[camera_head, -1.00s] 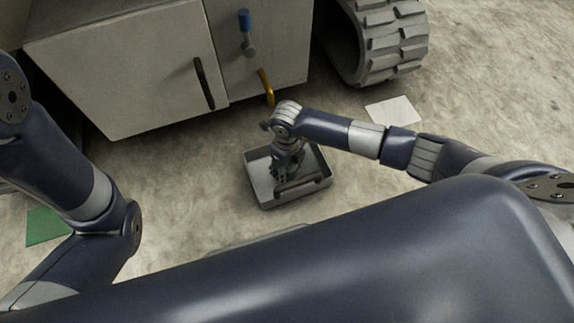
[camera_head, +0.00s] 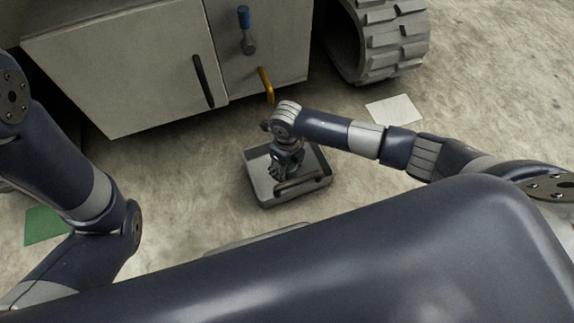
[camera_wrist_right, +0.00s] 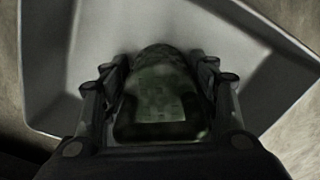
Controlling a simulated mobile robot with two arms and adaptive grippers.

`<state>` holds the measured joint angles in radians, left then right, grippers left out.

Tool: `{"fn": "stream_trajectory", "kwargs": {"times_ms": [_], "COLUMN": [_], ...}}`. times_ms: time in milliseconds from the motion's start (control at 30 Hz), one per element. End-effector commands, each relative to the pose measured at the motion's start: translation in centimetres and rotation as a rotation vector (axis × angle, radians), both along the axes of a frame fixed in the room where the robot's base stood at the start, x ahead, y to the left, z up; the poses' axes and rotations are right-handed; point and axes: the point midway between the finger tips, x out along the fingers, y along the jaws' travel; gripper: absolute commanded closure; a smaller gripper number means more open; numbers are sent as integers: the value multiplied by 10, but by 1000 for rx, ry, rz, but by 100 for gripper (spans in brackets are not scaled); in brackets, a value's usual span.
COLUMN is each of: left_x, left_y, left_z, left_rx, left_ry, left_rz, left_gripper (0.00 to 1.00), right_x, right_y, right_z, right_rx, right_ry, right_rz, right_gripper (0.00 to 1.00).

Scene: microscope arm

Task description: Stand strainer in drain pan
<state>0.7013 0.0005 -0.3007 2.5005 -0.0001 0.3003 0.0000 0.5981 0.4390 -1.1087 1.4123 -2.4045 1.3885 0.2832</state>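The grey drain pan (camera_head: 262,188) stands on the ground below the cabinet front, with a dark bar-like part (camera_head: 298,186) near its front. My right gripper (camera_head: 279,172) points down inside the pan. In the right wrist view, a dark greenish round-topped object (camera_wrist_right: 160,92), apparently the strainer, sits between the widely spaced fingers of my right gripper (camera_wrist_right: 163,75). Whether the fingers press on it is too dark to tell. The pan's grey floor and walls (camera_wrist_right: 60,60) show around it. The strainer's base is hidden. My left gripper is out of view.
A grey cabinet (camera_head: 130,75) with a black handle (camera_head: 203,82), a yellow handle (camera_head: 265,86) and a blue-topped lever (camera_head: 246,30) stands behind the pan. A large tyre or track (camera_head: 385,45) is at upper right. A white sheet (camera_head: 395,110) and green sheet (camera_head: 45,226) lie on the ground.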

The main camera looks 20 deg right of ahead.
Motion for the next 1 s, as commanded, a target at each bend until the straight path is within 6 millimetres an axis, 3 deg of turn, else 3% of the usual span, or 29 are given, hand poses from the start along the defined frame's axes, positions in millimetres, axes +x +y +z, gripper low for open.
{"fn": "stream_trajectory", "kwargs": {"times_ms": [467, 633, 1000], "left_x": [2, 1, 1], "left_y": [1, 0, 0], "left_z": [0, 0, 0], "left_rx": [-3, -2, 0], "left_ry": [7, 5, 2], "left_rz": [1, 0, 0], "left_gripper": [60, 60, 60], "right_x": [1, 1, 1], "right_y": [0, 0, 0], "right_z": [4, 28, 102], "right_rx": [1, 1, 1], "right_ry": [-1, -4, -3], "right_rz": [0, 2, 0], "right_gripper": [27, 27, 27]}}
